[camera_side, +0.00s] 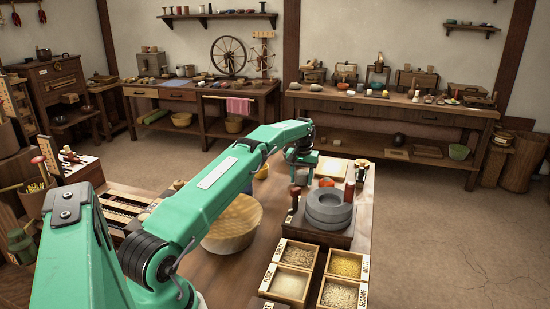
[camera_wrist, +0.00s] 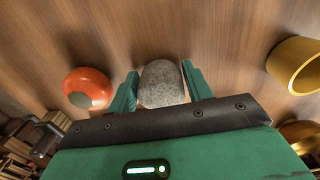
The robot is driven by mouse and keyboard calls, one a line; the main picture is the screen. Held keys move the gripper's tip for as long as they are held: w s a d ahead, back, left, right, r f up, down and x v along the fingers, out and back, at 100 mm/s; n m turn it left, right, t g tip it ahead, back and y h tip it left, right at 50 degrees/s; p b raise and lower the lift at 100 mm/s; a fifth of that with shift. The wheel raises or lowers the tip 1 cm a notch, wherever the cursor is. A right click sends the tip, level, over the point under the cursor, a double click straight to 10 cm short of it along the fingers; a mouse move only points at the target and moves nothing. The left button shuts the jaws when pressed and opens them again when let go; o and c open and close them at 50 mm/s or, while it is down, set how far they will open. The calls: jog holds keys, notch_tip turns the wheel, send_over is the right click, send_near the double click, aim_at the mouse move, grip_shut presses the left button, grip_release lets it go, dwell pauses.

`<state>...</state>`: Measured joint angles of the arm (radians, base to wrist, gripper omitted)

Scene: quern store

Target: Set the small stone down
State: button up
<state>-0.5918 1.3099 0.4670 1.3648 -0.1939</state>
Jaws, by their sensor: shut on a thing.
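My gripper (camera_wrist: 160,90) is shut on the small stone (camera_wrist: 161,84), a speckled grey rounded stone, in the wrist view. The stone sits between the two green fingers, with wooden tabletop (camera_wrist: 190,30) behind it. I cannot tell whether it touches the wood.
An orange-red round object (camera_wrist: 88,88) lies left of the stone, and a yellow cup (camera_wrist: 296,66) lies to the right.

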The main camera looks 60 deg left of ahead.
aim_at(302, 173)
jog(key=o, duration=1.2)
jog(key=shift+f, duration=0.1)
jog(key=shift+c, duration=0.2)
jog(key=shift+r, duration=3.9)
